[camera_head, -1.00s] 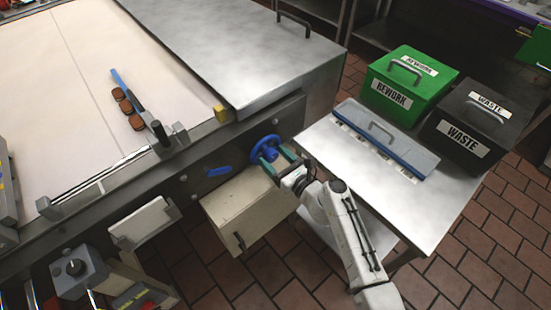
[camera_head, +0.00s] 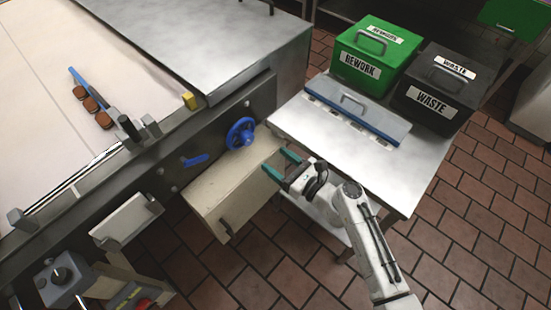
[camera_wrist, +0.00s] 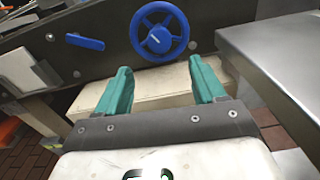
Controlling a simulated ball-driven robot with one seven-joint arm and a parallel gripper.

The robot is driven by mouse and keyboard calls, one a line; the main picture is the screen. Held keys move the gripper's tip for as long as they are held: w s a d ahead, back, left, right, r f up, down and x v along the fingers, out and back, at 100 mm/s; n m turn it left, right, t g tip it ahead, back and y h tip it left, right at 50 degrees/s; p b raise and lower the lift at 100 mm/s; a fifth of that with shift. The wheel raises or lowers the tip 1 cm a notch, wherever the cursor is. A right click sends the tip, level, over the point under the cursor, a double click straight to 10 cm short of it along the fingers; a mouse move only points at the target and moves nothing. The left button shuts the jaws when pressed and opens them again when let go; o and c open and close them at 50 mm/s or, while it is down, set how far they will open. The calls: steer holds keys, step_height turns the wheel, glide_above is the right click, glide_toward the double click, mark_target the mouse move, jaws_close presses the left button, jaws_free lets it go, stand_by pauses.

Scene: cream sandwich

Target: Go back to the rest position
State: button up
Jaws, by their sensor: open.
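My gripper (camera_head: 281,166) is open and empty, its two teal fingers apart. In the head view it is over the right end of a cream box (camera_head: 232,190), right of and below the blue handwheel (camera_head: 240,133). In the wrist view the handwheel (camera_wrist: 159,32) is ahead of the fingers (camera_wrist: 168,92), clear of them. The cream box also shows behind the fingers in the wrist view (camera_wrist: 165,84). My arm reaches in from the lower right.
The conveyor (camera_head: 40,110) with brown sandwich biscuits (camera_head: 90,104) is at left. A blue lever (camera_head: 195,160) is left of the handwheel. Tiled floor is below.

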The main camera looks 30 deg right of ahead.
stand_by(0.4)
steer(key=s+a+f+n+g+y, duration=0.1)
steer(key=s+a+f+n+g, duration=0.15)
steer(key=s+n+g, duration=0.55)
steer(key=s+a+f+n+g+y, duration=0.15)
steer(key=s+a+n, duration=0.25)
steer(key=n, duration=0.8)
steer(key=s+d+r+n+g+h, duration=0.2)
steer(key=s+d+n+g+h, duration=0.1)
steer(key=s, duration=0.5)
steer(key=s+d+r+n+g+h, duration=0.2)
steer(key=s+d+n+h, duration=0.3)
steer(key=s+d+n, duration=0.3)
steer(key=shift+s+r+n+g, duration=0.2)
steer(key=shift+r+n+g, duration=0.1)
steer(key=shift+n+g, duration=0.6)
stand_by(1.3)
